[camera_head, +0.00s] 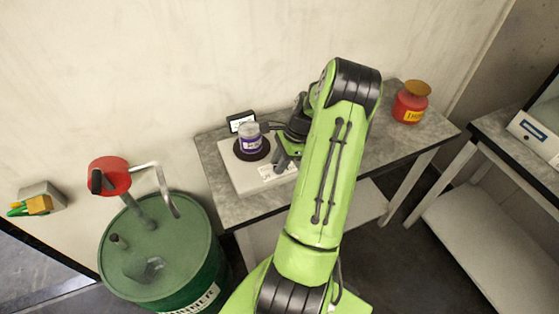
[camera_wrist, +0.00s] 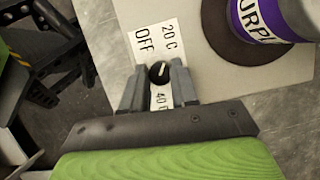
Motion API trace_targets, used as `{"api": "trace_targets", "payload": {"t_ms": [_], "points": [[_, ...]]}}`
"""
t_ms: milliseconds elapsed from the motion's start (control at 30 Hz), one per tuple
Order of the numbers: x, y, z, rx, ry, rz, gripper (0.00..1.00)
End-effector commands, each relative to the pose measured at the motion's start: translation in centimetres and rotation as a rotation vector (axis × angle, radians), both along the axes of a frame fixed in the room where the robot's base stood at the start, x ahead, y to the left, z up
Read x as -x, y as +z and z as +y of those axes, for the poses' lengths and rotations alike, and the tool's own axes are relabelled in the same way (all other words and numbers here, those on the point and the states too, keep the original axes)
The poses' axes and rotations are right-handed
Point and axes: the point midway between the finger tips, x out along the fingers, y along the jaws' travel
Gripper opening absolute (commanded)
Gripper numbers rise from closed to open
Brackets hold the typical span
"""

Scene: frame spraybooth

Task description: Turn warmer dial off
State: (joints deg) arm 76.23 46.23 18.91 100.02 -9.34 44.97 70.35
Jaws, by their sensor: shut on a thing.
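The warmer (camera_head: 245,176) is a pale flat box on the grey table, with a dark round plate carrying a purple-labelled can (camera_head: 250,142). In the wrist view, the warmer's top (camera_wrist: 262,72) bears a small black dial (camera_wrist: 160,74) with a white pointer mark. The mark points up and slightly right, roughly toward the "20 C" label. "OFF" is printed to the upper left and a partly covered "40" label below. My gripper (camera_wrist: 158,71) has its grey fingers on either side of the dial, shut on it. In the head view, my gripper (camera_head: 284,158) is at the warmer's right side, and the dial is hidden.
A small black-framed display (camera_head: 241,121) stands behind the warmer. A red container (camera_head: 411,102) is at the table's right end. A green drum (camera_head: 160,250) with a red-topped pump stands left of the table (camera_head: 222,190). Another table is at right.

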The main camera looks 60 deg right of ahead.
Motion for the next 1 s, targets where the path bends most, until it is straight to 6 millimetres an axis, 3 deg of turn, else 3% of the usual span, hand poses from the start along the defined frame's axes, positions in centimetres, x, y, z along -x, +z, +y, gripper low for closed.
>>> {"api": "trace_targets", "payload": {"t_ms": [700, 1000], "points": [[-0.45, 0.14, -0.16, 0.001, 0.614, 0.000, 0.00], [-0.55, 0.09, -0.16, 0.001, 0.801, 0.000, 0.00]]}}
